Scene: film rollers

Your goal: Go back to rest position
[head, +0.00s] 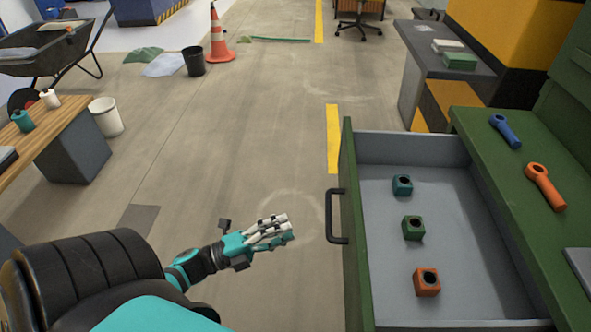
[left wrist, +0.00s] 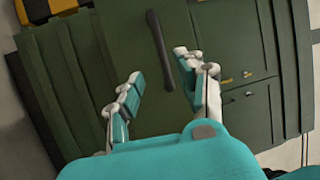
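My left gripper (head: 288,228) is in the lower middle of the head view, left of the open drawer. Its fingers point toward the drawer's black handle (head: 331,216), with a gap between them. In the left wrist view the gripper (left wrist: 158,66) is open and empty. The handle (left wrist: 160,50) shows beyond and between its fingertips, on the green front. The grey-lined drawer (head: 385,265) is pulled out and holds a teal block (head: 402,185), a green block (head: 412,228) and an orange block (head: 427,282), each with a round hole. My right gripper is not in view.
A green bench top (head: 500,185) right of the drawer carries a blue roller (head: 505,131) and an orange roller (head: 545,187). A wooden table (head: 45,145) stands at the left. A bucket, cone and wheelbarrow are farther back. The middle floor is clear.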

